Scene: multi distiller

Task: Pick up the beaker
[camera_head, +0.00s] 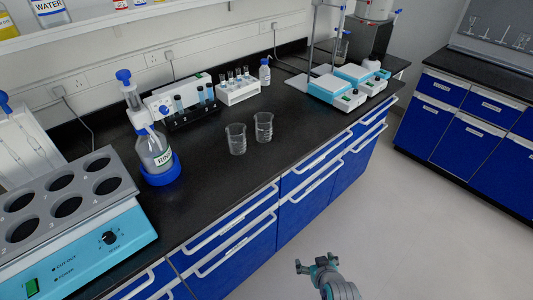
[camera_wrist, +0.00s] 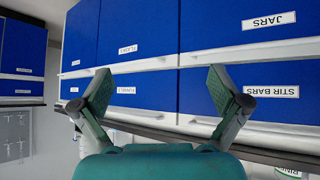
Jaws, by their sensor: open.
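Two clear glass beakers stand upright side by side on the black bench top. A third glass vessel (camera_head: 341,48) shows at the back by the stands. My gripper (camera_head: 305,265) is low in front of the bench, over the floor and well apart from the beakers. In the wrist view my gripper (camera_wrist: 160,95) has its two fingers spread wide with nothing between them. The beakers are not visible in the wrist view.
The bench top (camera_head: 215,185) is clear in front of the beakers. Hotplates (camera_head: 335,90) stand right. Blue drawers (camera_head: 310,195) face the open floor.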

